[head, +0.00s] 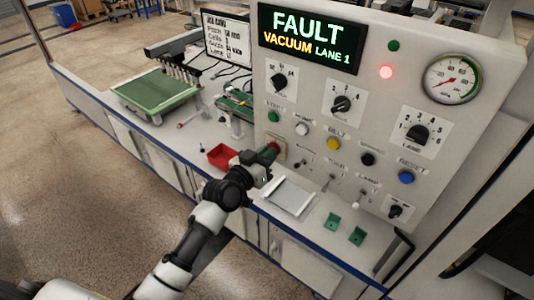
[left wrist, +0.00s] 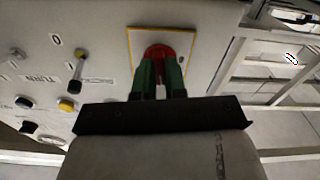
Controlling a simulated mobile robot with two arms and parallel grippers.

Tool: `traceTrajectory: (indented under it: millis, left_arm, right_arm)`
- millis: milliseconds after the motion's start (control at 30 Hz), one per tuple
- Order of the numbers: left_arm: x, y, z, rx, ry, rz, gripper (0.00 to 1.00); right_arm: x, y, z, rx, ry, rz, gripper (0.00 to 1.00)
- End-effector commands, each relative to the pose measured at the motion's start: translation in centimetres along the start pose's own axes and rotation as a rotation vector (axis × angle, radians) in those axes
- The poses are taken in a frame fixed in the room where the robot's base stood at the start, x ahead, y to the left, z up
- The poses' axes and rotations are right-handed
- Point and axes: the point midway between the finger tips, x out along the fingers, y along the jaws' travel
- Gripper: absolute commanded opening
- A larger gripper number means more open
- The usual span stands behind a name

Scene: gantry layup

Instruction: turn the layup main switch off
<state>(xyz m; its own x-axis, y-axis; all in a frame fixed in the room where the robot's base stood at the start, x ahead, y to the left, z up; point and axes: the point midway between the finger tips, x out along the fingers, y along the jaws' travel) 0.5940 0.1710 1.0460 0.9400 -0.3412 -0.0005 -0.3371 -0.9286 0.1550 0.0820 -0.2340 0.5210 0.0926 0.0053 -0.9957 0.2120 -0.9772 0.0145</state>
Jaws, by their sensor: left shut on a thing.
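The layup main switch is a red rotary knob (left wrist: 158,52) on a white plate with a yellow border (left wrist: 133,37). In the head view the plate (head: 281,155) is at the lower left of the upright control panel (head: 310,110), mostly behind my gripper. My left gripper (head: 270,151) reaches the panel from the left. In the left wrist view its two green fingers (left wrist: 160,78) are shut on the sides of the red knob. The fingers hide much of the knob, so I cannot tell its exact setting. My right gripper is not in view.
The display (head: 311,38) reads FAULT, VACUUM LANE 1, and a red lamp (head: 386,72) is lit. Other knobs, buttons and toggles sit close by on the panel. A red tray (head: 222,156), a grey plate (head: 289,197) and two green pieces (head: 333,221) lie on the counter below.

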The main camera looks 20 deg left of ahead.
Motion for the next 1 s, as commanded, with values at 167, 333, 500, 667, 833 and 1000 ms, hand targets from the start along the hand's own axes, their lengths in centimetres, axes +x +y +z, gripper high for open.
traceTrajectory:
  millis: [167, 333, 500, 667, 833, 1000]
  left_arm:
    - [0.0, 0.0, -0.1, -0.153, 0.0, 0.0, 0.0]
    - [0.0, 0.0, -0.1, -0.316, 0.0, 0.0, 0.0]
    - [0.0, -0.1, -0.1, -0.479, 0.0, 0.0, 0.0]
    - [0.0, -0.1, -0.1, -0.63, 0.001, -0.001, 0.0]
    - [0.0, -0.1, -0.1, -0.792, 0.001, -0.001, 0.0]
    - [0.0, -0.1, 0.0, -0.953, 0.001, -0.001, 0.0]
  right_arm:
    - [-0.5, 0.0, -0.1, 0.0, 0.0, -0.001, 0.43]
    - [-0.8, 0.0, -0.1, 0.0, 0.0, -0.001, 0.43]
    - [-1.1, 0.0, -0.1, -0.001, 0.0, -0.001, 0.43]
    - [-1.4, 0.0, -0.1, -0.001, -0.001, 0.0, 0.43]
    - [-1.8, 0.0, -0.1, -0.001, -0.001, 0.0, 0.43]
    - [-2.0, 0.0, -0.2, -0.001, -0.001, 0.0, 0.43]
